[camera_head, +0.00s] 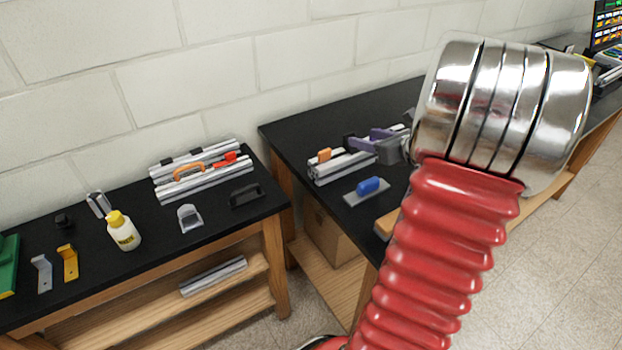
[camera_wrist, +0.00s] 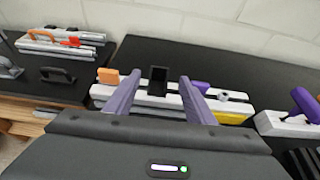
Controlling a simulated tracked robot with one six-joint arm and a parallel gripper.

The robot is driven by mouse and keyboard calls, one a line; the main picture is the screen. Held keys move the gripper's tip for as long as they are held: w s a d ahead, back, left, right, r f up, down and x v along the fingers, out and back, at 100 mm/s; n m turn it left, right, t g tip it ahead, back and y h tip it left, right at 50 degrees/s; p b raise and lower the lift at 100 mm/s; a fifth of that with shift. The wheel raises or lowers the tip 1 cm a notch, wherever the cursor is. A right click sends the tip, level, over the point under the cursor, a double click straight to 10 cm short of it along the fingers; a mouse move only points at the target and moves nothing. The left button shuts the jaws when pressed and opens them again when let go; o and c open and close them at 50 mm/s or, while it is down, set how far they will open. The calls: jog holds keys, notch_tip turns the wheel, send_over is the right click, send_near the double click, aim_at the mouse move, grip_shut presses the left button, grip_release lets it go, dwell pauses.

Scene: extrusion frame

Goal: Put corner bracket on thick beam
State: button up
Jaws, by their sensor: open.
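My gripper (camera_wrist: 160,98) is open over a silver extrusion beam (camera_wrist: 230,106) on the right-hand black table. Its two purple fingers stand apart, and a black upright piece (camera_wrist: 158,75) shows between them, at or just behind the beam. I see no contact between fingers and piece. The head view shows the beam (camera_head: 325,174), the black piece (camera_head: 349,140) and my gripper (camera_head: 383,138) above its right part. I cannot tell which piece is the corner bracket. L-shaped brackets, one grey (camera_head: 41,273) and one yellow (camera_head: 70,262), stand on the left table.
An orange piece (camera_head: 324,155) sits on the beam's left end. A blue-handled trowel (camera_head: 368,187) lies in front. The left table holds silver beams (camera_head: 205,178), a black handle (camera_head: 246,195) and a glue bottle (camera_head: 123,231). A gap separates the tables.

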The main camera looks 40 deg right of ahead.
jog(key=w+a+r+n+g+y, duration=0.1)
jog(key=a+r+n+g+y, duration=0.15)
jog(key=a+n, duration=0.85)
jog(key=w+a+r+n+g+y, duration=0.1)
jog(key=a+n+g+y, duration=0.2)
jog(key=a, duration=1.4)
jog(key=s+a+r+n+g+h, duration=0.1)
jog(key=s+a+n+h, duration=0.3)
jog(key=s+a+n, duration=1)
jog(key=s+n+g, duration=0.1)
jog(key=n, duration=0.8)
jog(key=shift+s+a+r, duration=0.2)
jog(key=shift+s+a, duration=0.05)
jog(key=shift+a, duration=0.15)
jog(key=shift+c, duration=0.3)
